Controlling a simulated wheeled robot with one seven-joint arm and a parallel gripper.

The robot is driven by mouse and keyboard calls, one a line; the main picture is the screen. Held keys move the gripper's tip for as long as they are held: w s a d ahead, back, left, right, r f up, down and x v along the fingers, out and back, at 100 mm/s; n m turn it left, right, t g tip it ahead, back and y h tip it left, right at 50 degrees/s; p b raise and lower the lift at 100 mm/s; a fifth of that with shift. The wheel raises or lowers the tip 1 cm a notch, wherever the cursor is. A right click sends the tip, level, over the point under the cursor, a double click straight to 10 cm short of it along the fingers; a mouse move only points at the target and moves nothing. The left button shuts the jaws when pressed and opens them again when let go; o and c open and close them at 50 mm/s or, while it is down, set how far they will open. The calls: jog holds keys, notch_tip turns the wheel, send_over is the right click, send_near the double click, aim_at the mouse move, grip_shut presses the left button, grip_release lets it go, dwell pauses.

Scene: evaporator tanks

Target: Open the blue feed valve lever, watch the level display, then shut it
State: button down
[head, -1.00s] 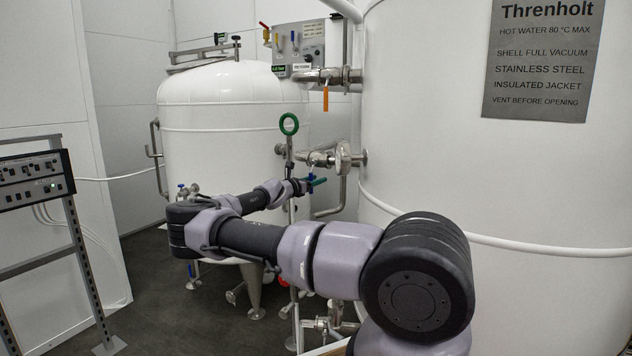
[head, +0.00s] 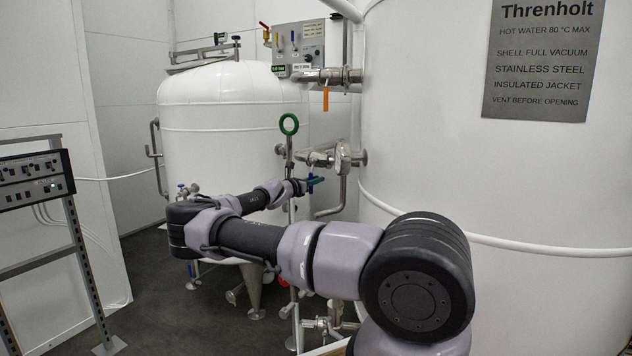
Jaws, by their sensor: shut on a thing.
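My gripper (head: 315,181), with green-teal fingers, is at the end of my arm, in front of the pipework between the two white tanks. It is shut on the blue lever (head: 310,188), of which only a small part shows. The lever sits below a steel valve and pipe fitting (head: 322,157) that joins the large tank. The fingers cover most of the lever, so its exact angle is hard to tell. I cannot make out a level display with readable figures.
The large white tank (head: 420,120) stands close on the right, the smaller tank (head: 215,110) behind. A control box (head: 35,178) on a rack is at the left.

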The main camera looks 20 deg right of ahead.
jog(key=shift+w+a, duration=0.1)
dwell(0.8)
jog(key=shift+w+a+r+m+y, duration=0.3)
jog(key=shift+w+a+m, duration=0.3)
jog(key=shift+m, duration=0.75)
jog(key=shift+w+a+r+m+y, duration=0.4)
jog(key=shift+w+m, duration=0.3)
jog(key=shift+m, duration=0.7)
jog(key=shift+w+a+r+m+y, duration=0.2)
jog(key=shift+w+a+m, duration=0.4)
jog(key=shift+m, duration=0.75)
jog(key=shift+w, duration=0.1)
jog(key=c, duration=0.8)
grip_release()
jog(key=v, duration=1)
jog(key=shift+s+a, duration=0.25)
